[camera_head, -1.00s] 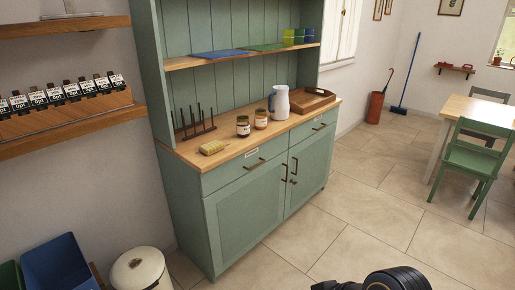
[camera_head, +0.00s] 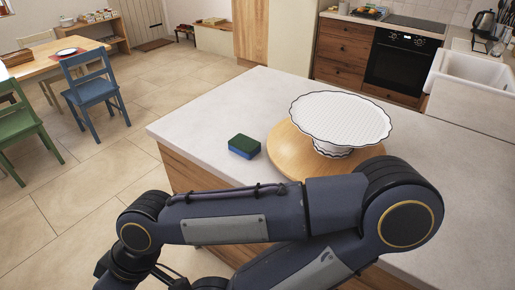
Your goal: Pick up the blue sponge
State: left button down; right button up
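The blue sponge (camera_head: 244,147) is a small block with a dark green top layer and a blue lower layer. It lies flat on the pale counter (camera_head: 205,125), left of a round wooden board. My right arm crosses the lower part of the view, with its forearm in front of the counter's near side. The dark end of this arm, with what seems to be my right gripper (camera_head: 118,268), is at the lower left, apart from the sponge and partly cut off. Its fingers cannot be made out. My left gripper is not in view.
A white cake stand (camera_head: 340,119) stands on the wooden board (camera_head: 284,150) right of the sponge. The counter left of and behind the sponge is clear. Blue (camera_head: 93,90) and green (camera_head: 22,135) chairs stand at the left. A sink (camera_head: 478,72) and oven (camera_head: 400,62) are behind.

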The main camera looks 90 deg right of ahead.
aim_at(245, 146)
jog(key=z, duration=2.8)
jog(key=u, duration=3.85)
jog(key=z, duration=3.85)
jog(key=i+j+z, duration=0.15)
jog(key=i+j, duration=0.1)
jog(key=j, duration=0.1)
